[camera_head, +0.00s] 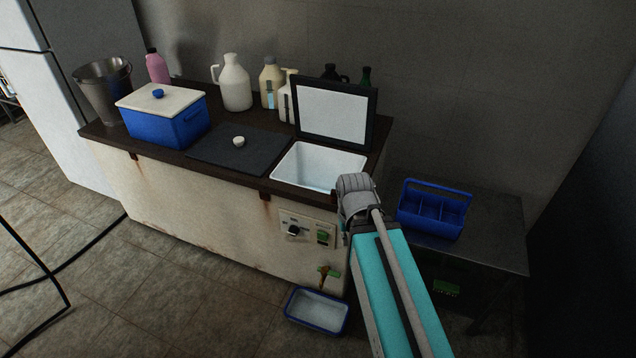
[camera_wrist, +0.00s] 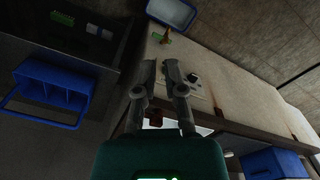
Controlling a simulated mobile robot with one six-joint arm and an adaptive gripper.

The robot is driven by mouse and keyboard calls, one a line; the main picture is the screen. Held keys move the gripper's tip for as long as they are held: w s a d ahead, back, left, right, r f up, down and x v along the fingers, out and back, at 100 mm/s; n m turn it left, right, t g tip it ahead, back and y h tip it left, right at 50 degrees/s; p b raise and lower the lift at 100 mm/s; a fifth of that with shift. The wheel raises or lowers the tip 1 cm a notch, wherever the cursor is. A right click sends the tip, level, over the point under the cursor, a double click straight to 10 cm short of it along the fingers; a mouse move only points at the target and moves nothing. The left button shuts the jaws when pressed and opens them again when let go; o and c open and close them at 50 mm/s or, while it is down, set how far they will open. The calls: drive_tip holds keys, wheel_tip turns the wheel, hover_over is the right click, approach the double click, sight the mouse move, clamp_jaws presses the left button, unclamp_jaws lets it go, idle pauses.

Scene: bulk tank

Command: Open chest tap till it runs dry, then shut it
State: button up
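The chest (camera_head: 200,210) is a rust-stained cream cabinet with a dark top. Its right hatch stands open over a white basin (camera_head: 295,170) holding a pale blue liquid or bottom. Low on the chest's front is a small brownish tap (camera_head: 323,279) with a green part beside it. The tap also shows at the top of the wrist view (camera_wrist: 166,36). A blue-rimmed white tray (camera_head: 318,312) sits on the floor below it. My gripper (camera_wrist: 160,68) is empty, its fingers slightly apart, away from the tap.
A control panel with a black knob (camera_head: 293,230) is above the tap. A side table with a blue caddy (camera_head: 434,210) stands at right. A blue cooler (camera_head: 165,125), bottles and a metal bucket (camera_head: 104,88) crowd the chest top. A black cable lies at left.

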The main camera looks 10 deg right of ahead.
drive_tip(key=w+f+m+t+b, duration=0.1)
drive_tip(key=w+f+b, duration=0.2)
drive_tip(key=f+b, duration=0.4)
drive_tip(key=w+d+f+m+t+h+b, duration=0.1)
drive_tip(key=w+f+b, duration=0.2)
drive_tip(key=f+b, duration=0.5)
drive_tip(key=w+f+m+t+h+b, duration=0.1)
drive_tip(key=w+f+b, duration=0.2)
drive_tip(key=f+b, duration=0.5)
drive_tip(key=shift+w+d+f+b, duration=0.15)
drive_tip(key=shift+f+b, duration=0.1)
drive_tip(key=shift+b, duration=0.4)
clamp_jaws()
drive_tip(key=m+t+h+b, duration=0.2)
drive_tip(key=m+t+b, duration=0.15)
drive_tip(key=b, duration=2.45)
approach(340, 269)
drive_tip(key=v, duration=0.4)
drive_tip(key=shift+w+f+n, duration=0.15)
drive_tip(key=shift+w+n, duration=0.05)
drive_tip(key=shift+n, duration=0.05)
drive_tip(key=shift+f, duration=0.1)
drive_tip(key=shift+b+x, duration=3.6)
drive_tip(key=shift+x, duration=1.2)
drive_tip(key=shift+w, duration=0.15)
